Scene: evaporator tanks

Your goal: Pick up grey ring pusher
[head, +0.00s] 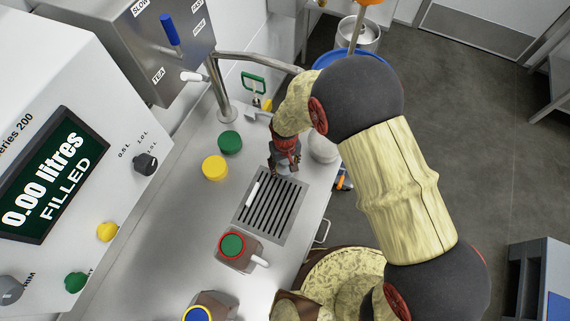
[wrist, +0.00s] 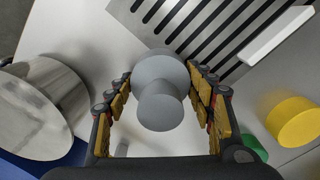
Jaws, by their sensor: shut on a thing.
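The grey ring pusher (wrist: 160,90) shows in the wrist view as a smooth grey piece with a wide round end and a narrower round end. It sits between the two padded fingers of my gripper (wrist: 162,88), which is shut on it. In the head view my gripper (head: 285,160) points down at the back end of the slotted drain grille, close to the steel counter.
A white stick (head: 252,195) lies on the drain grille (head: 272,212). Green (head: 230,142) and yellow (head: 215,168) round pieces stand left of my gripper. A metal cylinder (wrist: 40,105) stands close on the other side.

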